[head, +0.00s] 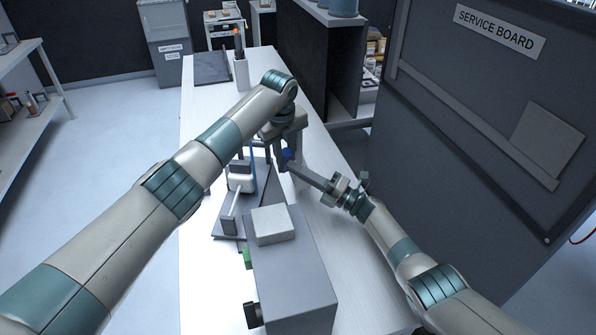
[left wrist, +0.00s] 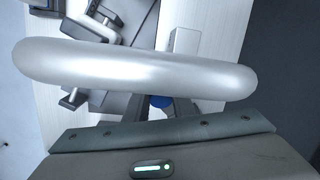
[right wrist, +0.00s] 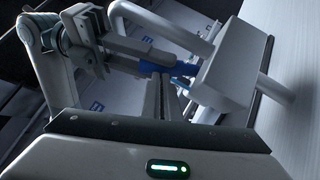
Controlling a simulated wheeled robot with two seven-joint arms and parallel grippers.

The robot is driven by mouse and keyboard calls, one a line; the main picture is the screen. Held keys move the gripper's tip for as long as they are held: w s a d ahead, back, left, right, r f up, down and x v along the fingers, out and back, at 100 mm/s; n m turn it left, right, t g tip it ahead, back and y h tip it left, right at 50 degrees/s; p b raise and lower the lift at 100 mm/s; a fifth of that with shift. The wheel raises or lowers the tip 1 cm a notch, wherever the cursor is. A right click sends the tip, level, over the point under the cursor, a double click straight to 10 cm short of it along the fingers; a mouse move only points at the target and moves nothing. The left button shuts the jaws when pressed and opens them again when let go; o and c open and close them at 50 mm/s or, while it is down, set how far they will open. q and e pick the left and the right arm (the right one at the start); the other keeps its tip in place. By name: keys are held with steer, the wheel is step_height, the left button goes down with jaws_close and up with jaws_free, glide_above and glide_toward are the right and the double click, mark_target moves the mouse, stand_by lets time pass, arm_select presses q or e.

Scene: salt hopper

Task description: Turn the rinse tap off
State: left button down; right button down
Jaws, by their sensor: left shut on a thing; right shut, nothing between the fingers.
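The rinse tap has a blue part, probably its handle (head: 287,154), at the tip of my left gripper (head: 284,148). The blue part also shows in the left wrist view (left wrist: 160,101) and the right wrist view (right wrist: 152,67). My left gripper is shut on it; the arm and fingers hide part of the tap. A thick silver curved pipe (left wrist: 130,68) crosses close in front of the left wrist camera. My right gripper (head: 293,167) is shut and empty, its tip close to the blue part. I cannot tell whether they touch.
A grey box with a pale block (head: 272,225) on top stands on the white bench (head: 330,215). A grey-framed device (head: 230,220) is left of it. The dark service board (head: 480,110) bounds the right side. A white holder (head: 241,74) stands further back.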

arm_select(q)
steer(key=shift+d+r, duration=0.15)
steer(key=shift+d, duration=0.1)
arm_select(e)
steer(key=shift+w+r, duration=0.45)
steer(key=shift+r, duration=0.15)
arm_select(q)
steer(key=c, duration=1.6)
jaws_free()
steer(key=shift+o, duration=0.4)
steer(key=shift+a, duration=0.15)
arm_select(e)
steer(key=shift+a+f, duration=0.1)
steer(key=shift+a, duration=0.15)
arm_select(q)
steer(key=shift+a, duration=0.1)
arm_select(e)
steer(key=shift+s+f, duration=0.1)
arm_select(q)
steer(key=shift+s+r, duration=0.1)
steer(key=shift+r, duration=0.55)
steer(key=v, duration=1)
steer(key=shift+r, duration=0.2)
arm_select(e)
steer(key=shift+d+f, duration=0.1)
